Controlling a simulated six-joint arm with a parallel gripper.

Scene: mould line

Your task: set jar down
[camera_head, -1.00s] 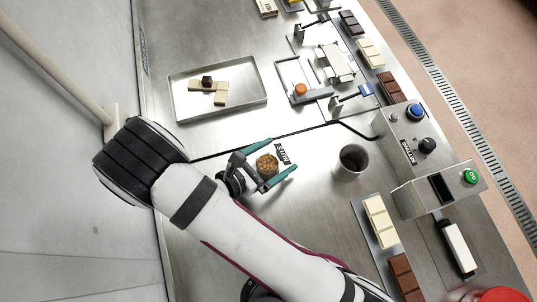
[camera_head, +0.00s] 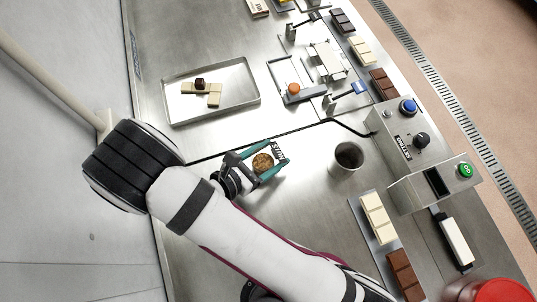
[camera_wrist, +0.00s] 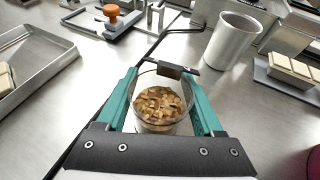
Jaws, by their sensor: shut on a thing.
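The jar (camera_wrist: 160,106) is a clear, open-topped glass with brown chopped pieces inside. It stands upright between the green fingers of my gripper (camera_wrist: 163,100) in the wrist view. In the head view the jar (camera_head: 263,163) shows from above, and my gripper (camera_head: 266,161) is shut on it from both sides. I cannot tell whether the jar's base touches the bench.
A metal cup (camera_head: 346,160) stands right of the jar. A shallow tray (camera_head: 212,113) with pale and dark pieces lies at the upper left. A control box (camera_head: 402,140) stands farther right. Chocolate bars lie at the lower right. A clamp fixture (camera_head: 300,85) is beyond.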

